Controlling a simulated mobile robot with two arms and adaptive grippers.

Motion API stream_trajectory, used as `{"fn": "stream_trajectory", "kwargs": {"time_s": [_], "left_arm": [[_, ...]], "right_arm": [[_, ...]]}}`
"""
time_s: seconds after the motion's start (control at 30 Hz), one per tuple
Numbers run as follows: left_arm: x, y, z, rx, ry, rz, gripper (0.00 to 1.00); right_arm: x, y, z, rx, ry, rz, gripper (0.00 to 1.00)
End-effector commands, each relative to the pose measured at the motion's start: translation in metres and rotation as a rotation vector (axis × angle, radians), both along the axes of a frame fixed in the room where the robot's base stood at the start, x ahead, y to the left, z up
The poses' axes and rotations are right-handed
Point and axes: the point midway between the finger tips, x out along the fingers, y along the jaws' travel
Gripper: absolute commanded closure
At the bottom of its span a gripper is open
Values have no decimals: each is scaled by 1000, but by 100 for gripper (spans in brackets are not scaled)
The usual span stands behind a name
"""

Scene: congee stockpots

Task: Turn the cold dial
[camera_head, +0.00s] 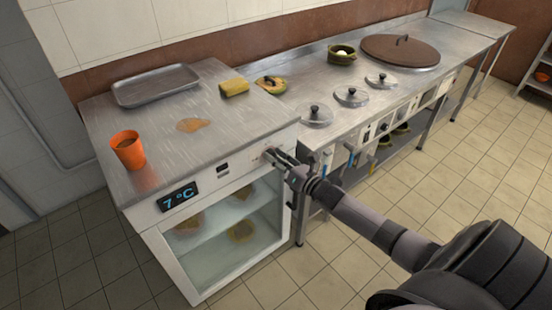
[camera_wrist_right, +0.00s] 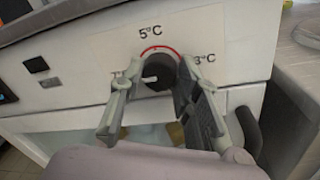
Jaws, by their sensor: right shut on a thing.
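The cold dial (camera_wrist_right: 160,68) is a dark round knob on the front panel of a glass-fronted refrigerated cabinet (camera_head: 166,247). A red arc runs above it, with 5°C at the top and 3°C at the right; the left label is mostly hidden by a finger. A pale pointer on the knob points left. The blue display (camera_head: 177,197) reads 7 °C. My right gripper (camera_head: 276,160) is at the panel's right end, its fingers on either side of the dial and shut on it; it also shows in the wrist view (camera_wrist_right: 157,82). My left gripper is not in view.
An orange cup (camera_head: 128,150), a metal tray (camera_head: 156,86) and a yellow sponge-like block (camera_head: 234,88) sit on the cabinet top. A counter with several lids and a large brown lid (camera_head: 400,51) extends right. Tiled floor in front is clear.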

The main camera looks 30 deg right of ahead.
Motion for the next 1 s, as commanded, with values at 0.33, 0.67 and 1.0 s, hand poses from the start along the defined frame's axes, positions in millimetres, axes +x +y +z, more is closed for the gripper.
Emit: {"fn": "stream_trajectory", "kwargs": {"time_s": [0.33, 0.67, 1.0], "left_arm": [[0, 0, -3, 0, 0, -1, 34], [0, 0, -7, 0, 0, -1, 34], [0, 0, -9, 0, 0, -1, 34]], "right_arm": [[0, -1, -1, 133, 10, -2, 98], [0, -1, -2, 426, 33, -2, 98], [0, -1, -3, 748, 59, -2, 98]]}}
